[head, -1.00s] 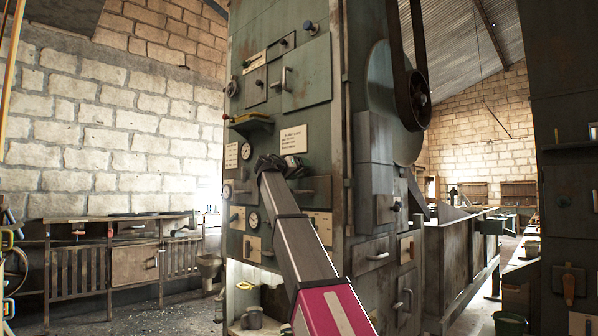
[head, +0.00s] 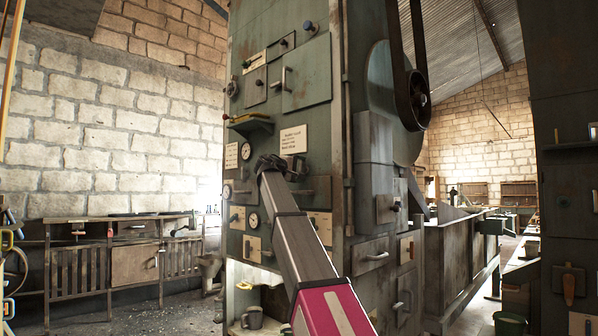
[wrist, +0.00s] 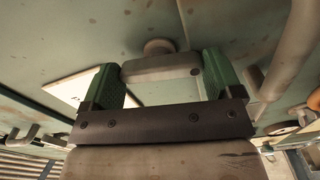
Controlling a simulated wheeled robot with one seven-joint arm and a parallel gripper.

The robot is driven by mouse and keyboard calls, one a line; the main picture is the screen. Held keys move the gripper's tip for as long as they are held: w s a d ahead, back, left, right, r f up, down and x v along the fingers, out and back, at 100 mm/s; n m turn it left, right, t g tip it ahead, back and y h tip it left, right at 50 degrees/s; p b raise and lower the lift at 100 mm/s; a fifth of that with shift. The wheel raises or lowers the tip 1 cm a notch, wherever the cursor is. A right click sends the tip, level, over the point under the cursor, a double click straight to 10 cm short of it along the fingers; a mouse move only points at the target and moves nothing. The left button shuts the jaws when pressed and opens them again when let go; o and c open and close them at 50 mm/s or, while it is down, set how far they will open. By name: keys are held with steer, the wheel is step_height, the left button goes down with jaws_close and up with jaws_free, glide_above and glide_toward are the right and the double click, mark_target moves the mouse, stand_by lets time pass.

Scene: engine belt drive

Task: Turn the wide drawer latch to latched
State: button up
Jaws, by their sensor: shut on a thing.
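In the wrist view the latch handle, a short worn grey bar (wrist: 160,67), sits across a round hub (wrist: 158,46) on the green panel. My gripper (wrist: 162,78) has a green pad at each end of this bar and is shut on it. In the head view my gripper (head: 284,165) is at the front of the tall green machine (head: 320,110), below a cream label plate. The latch cannot be made out clearly there, as my gripper and arm cover it. Whether it stands at latched cannot be told.
A pale plate (wrist: 80,92) lies left of the latch in the wrist view, and a thick grey rod (wrist: 290,55) passes close on the right. In the head view, gauges (head: 246,150) and a small shelf (head: 250,124) are left of my gripper. A drawer (head: 370,257) is lower right.

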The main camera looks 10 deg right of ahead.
steer(key=shift+n, duration=0.9)
steer(key=o, duration=0.7)
steer(key=shift+o, duration=0.2)
steer(key=shift+s+a, duration=0.1)
steer(key=v, duration=1)
steer(key=shift+s+a, duration=0.15)
steer(key=shift+a, duration=0.1)
